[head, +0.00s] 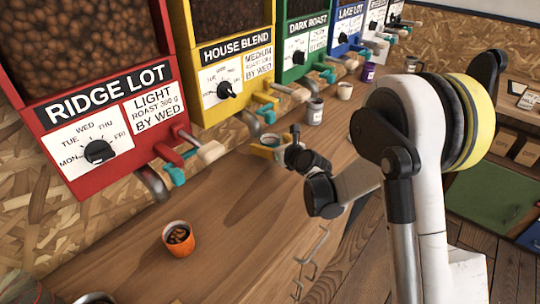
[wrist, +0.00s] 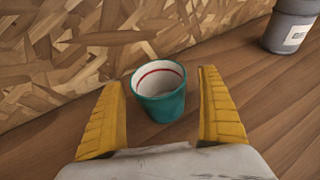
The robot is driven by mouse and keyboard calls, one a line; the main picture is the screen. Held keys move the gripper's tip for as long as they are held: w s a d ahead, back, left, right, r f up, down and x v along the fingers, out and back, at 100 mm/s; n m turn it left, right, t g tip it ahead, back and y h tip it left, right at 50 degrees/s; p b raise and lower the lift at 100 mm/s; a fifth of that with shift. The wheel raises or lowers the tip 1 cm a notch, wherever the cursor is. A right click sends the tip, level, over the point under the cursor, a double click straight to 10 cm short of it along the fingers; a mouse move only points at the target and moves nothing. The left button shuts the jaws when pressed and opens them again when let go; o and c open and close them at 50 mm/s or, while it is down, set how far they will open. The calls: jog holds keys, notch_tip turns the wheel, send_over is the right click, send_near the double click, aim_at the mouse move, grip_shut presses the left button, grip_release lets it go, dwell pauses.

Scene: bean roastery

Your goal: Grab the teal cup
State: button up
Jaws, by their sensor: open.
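The teal cup (wrist: 160,100) stands upright on the wooden counter in the wrist view, with a white inside and a red ring below its rim. It looks empty. My gripper (wrist: 163,85) is open, with one yellow finger on each side of the cup and a gap on both sides.
A chipboard wall (wrist: 75,50) rises close behind the cup. A grey labelled canister (wrist: 291,26) stands at the right. An orange cup (head: 180,240) with dark contents stands front left. Red (head: 110,130) and yellow (head: 225,75) dispensers overhang the counter.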

jog(key=c, duration=1.4)
jog(key=shift+r, duration=0.1)
